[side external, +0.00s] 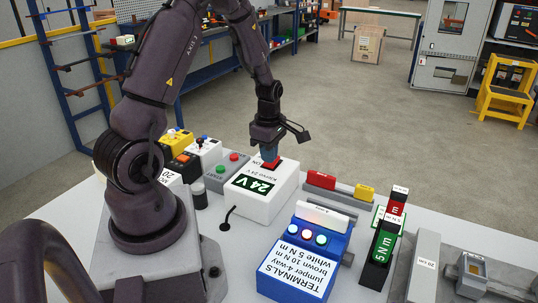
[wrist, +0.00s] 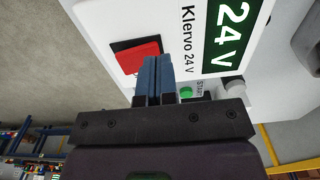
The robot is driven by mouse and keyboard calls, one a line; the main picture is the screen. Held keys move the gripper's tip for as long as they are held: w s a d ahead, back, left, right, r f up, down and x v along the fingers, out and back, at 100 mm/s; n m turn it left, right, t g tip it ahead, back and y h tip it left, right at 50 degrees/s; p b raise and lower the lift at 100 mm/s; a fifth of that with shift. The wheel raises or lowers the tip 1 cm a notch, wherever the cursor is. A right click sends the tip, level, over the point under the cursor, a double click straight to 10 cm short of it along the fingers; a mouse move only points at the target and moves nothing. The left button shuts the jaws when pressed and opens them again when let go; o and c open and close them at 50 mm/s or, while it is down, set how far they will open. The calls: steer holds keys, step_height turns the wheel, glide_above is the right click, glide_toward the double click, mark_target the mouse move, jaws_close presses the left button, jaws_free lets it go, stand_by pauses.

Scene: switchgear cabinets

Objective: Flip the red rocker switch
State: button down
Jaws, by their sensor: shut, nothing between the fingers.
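The red rocker switch (wrist: 138,57) sits in a black frame on the white 24 V box (side external: 273,195). In the side view the red switch (side external: 271,164) shows on the box top, partly hidden by my fingers. My gripper (side external: 269,156) points down over it, its blue fingers shut together with nothing between them. In the wrist view the fingertips of my gripper (wrist: 158,60) overlap the right edge of the red rocker. I cannot tell whether they touch it or hover just above. The box also shows in the wrist view (wrist: 180,15), with a green "24 V" label.
A grey start box (side external: 226,172) with red and green buttons stands close left. A blue terminals box (side external: 304,255) stands in front to the right. A red block (side external: 321,179) and a yellow block (side external: 364,191) lie on a grey rail. A small black lever (side external: 228,216) stands near the box.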

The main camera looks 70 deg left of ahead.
step_height(320, 180, up, 14)
steer(key=s+d, duration=0.2)
steer(key=shift+f, duration=0.15)
stand_by(0.5)
